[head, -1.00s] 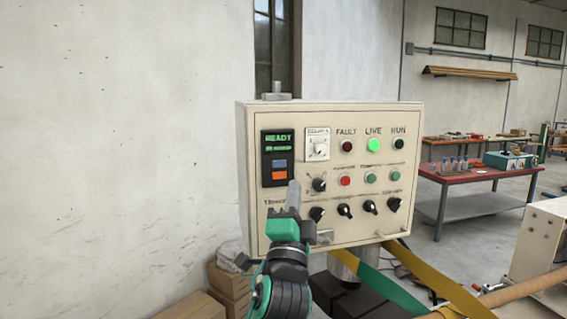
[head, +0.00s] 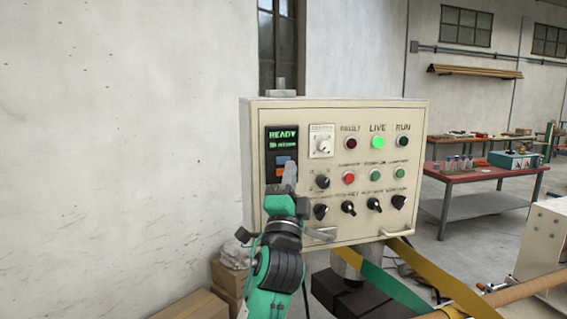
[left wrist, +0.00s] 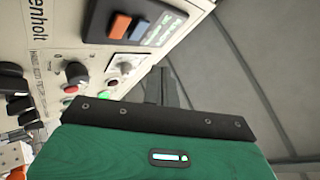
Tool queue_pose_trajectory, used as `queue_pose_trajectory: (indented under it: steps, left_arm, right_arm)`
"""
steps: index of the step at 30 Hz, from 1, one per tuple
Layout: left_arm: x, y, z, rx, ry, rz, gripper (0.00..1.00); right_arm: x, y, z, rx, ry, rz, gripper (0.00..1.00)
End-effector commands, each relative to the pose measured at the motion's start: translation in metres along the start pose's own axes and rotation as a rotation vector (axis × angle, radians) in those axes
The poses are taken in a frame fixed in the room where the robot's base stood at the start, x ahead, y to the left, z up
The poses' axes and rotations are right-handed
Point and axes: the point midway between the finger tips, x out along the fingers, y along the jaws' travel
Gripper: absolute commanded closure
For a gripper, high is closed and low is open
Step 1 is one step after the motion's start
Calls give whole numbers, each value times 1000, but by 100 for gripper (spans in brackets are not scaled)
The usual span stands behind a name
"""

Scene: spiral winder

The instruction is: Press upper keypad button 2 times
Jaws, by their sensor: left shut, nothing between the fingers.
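The keypad (head: 269,150) is a black unit on the left of the cream control panel, with a lit green display reading READY. Its upper button (head: 281,160) is blue and its lower button (head: 280,171) is orange, partly behind my fingertips. In the left wrist view the blue upper button (left wrist: 140,29) lies between the display and the orange button (left wrist: 119,26). My left gripper (head: 290,172) is shut and empty, its tips pointing up at the keypad's lower right. In the left wrist view its fingers (left wrist: 161,88) appear apart from the buttons. My right gripper is not in view.
The control panel (head: 412,160) also carries several knobs and lamps, with the LIVE lamp (head: 378,142) lit green. Handles stick out along its lower edge. Cardboard boxes (head: 190,305) stand below left. A bare wall (head: 120,140) fills the left.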

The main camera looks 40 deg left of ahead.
Motion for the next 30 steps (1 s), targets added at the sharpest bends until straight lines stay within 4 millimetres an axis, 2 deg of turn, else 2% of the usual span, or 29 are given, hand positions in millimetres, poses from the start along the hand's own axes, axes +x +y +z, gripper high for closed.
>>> queue_pose_trajectory:
  steps: [4, 10, 30]
  left_arm:
    - [13, 9, 10, 1, -1, -1, 100]
    - [22, 16, 17, 0, 0, -1, 100]
    - [24, 17, 18, -1, 0, -1, 100]
  right_arm:
    - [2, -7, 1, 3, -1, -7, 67]
    - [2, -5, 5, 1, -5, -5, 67]
    - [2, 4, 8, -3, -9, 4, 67]
